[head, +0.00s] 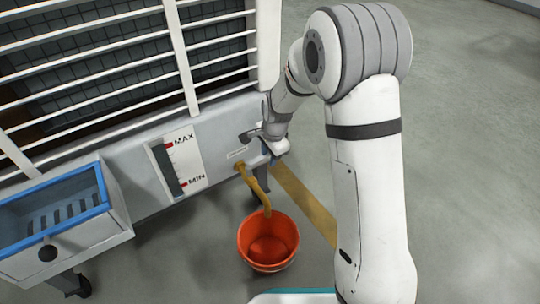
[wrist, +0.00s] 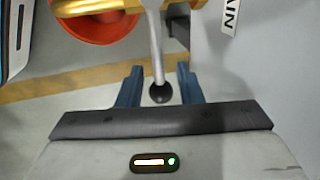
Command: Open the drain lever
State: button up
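The drain lever (wrist: 158,60) shows in the wrist view as a thin grey rod ending in a black ball knob. It runs down from the brass drain pipe (wrist: 100,9). My gripper (wrist: 159,76) is open, with its two blue fingers on either side of the rod and knob; gaps show on both sides. In the head view my gripper (head: 262,140) is at the machine's side, just above the brass drain pipe (head: 254,184). The lever itself cannot be made out there.
An orange bucket (head: 268,240) stands on the floor under the pipe's outlet. A level gauge (head: 182,160) marked MAX and MIN is on the machine wall. A blue-rimmed tray (head: 106,198) juts out at the left. Floor at the right is clear.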

grip_shut()
jog(key=shift+r, duration=0.1)
dwell(0.3)
jog(key=shift+d, duration=0.15)
